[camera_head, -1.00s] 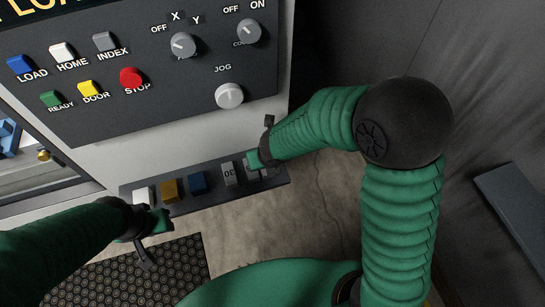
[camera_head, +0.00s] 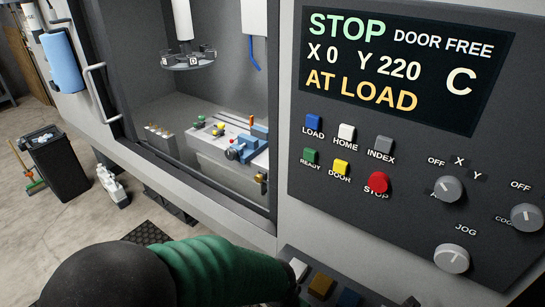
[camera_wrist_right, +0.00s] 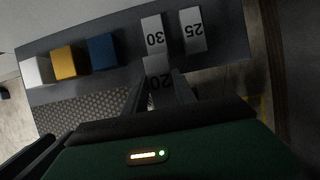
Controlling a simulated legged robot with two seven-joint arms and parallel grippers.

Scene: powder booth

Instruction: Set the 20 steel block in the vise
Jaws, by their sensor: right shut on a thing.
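The grey steel block marked 20 (camera_wrist_right: 157,66) is between the fingers of my right gripper (camera_wrist_right: 162,88), which is shut on it, in the right wrist view. Its far end overlaps the 30 block in that view; I cannot tell whether it is clear of the shelf. The blue vise (camera_head: 249,148), with a red-knobbed handle, sits on the table inside the open machine in the head view.
The 30 block (camera_wrist_right: 153,34) and 25 block (camera_wrist_right: 192,30) stand on the dark shelf (camera_wrist_right: 226,50) with white, yellow (camera_wrist_right: 65,61) and blue (camera_wrist_right: 103,52) blocks. The control panel (camera_head: 420,150) reads STOP, DOOR FREE, AT LOAD. A tool carousel (camera_head: 188,58) hangs above the vise. A black bin (camera_head: 62,170) stands left.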

